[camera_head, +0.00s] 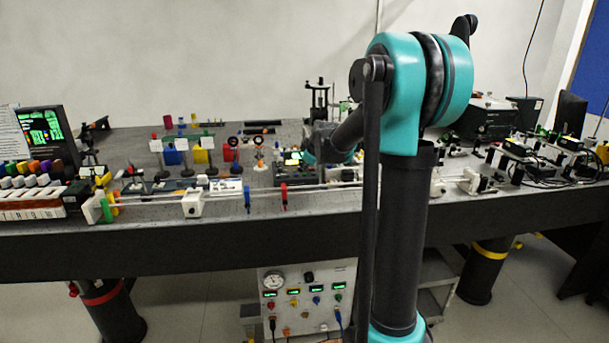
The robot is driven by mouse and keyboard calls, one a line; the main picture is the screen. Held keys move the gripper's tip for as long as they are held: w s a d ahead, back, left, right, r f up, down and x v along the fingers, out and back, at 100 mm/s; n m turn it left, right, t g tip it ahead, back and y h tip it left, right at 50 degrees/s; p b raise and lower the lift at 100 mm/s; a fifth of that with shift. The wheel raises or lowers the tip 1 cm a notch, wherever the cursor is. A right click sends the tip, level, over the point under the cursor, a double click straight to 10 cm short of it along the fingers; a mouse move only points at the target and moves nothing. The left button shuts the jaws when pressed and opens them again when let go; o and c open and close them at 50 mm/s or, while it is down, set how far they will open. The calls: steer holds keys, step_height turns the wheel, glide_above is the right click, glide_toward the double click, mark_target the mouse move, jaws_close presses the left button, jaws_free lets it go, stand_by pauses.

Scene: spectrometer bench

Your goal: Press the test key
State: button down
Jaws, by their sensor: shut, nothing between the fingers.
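I cannot pick out a test key for certain. A small dark instrument with a lit green-yellow display (293,157) sits mid-bench, just left of my arm's wrist. A white control panel (305,300) below the bench front carries a round gauge, several lit displays and coloured buttons; my arm hides part of its right side. My arm rises at the right of centre, bends at a teal joint and reaches down over the bench. My gripper's fingers do not show.
The long dark optical bench (200,250) crosses the view. A rail with a white carriage (192,204) and coloured holders runs along its front. At left are a screen (41,126) and rows of coloured blocks. Black instruments and cables crowd the right. A grey cart (437,285) stands below.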

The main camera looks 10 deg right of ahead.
mark_target(305, 174)
steer(key=shift+f, duration=0.2)
stand_by(0.5)
steer(key=shift+f, duration=0.25)
steer(key=shift+f, duration=0.45)
stand_by(0.7)
steer(key=shift+r, duration=0.9)
steer(key=shift+r, duration=2.5)
